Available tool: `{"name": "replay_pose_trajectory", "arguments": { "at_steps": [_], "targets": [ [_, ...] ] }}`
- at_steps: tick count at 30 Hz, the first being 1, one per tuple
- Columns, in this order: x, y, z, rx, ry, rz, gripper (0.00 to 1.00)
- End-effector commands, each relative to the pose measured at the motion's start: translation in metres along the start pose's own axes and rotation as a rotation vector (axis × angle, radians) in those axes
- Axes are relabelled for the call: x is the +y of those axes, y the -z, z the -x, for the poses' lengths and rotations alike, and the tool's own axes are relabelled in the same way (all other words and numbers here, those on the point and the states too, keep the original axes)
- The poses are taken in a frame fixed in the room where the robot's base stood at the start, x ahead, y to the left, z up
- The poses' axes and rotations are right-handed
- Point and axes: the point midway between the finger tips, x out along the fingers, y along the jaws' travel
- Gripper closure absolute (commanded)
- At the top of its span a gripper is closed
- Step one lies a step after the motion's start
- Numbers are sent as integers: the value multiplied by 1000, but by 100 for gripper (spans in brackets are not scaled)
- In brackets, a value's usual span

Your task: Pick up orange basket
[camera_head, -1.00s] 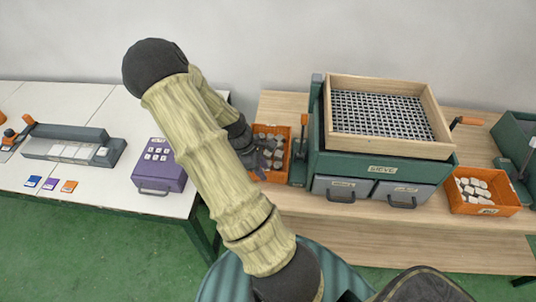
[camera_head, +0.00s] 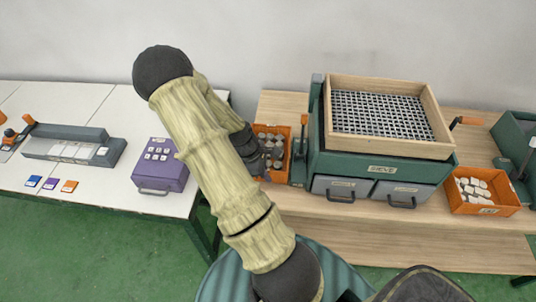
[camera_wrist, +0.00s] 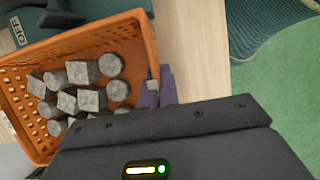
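An orange basket (camera_head: 287,148) with several grey blocks and round pieces stands on the wooden table, left of the sieve machine; my arm partly hides it in the head view. In the wrist view the same basket (camera_wrist: 75,38) fills the upper left, with its perforated wall and rim showing. My gripper (camera_head: 258,164) is at the basket's left front side in the head view. In the wrist view, its dark body covers the bottom, and a small grey tip and purple part show at the basket's near right corner. Whether the fingers are closed on the rim cannot be made out.
A second orange basket (camera_head: 484,206) with pale pieces stands at the right. The sieve machine (camera_head: 385,172) stands close beside the first basket. A purple box (camera_head: 160,178) sits on the white table at left, across a gap. Green floor lies in front.

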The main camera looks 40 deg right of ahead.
Motion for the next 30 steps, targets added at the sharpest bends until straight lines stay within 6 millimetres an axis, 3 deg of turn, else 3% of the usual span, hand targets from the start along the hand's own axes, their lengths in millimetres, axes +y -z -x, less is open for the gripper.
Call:
{"name": "replay_pose_trajectory", "arguments": {
  "at_steps": [14, 30],
  "targets": [
    [1, -2, 7, 2, -3, -1, 100],
    [1, -35, 86, 3, -3, -1, 100]
  ]
}}
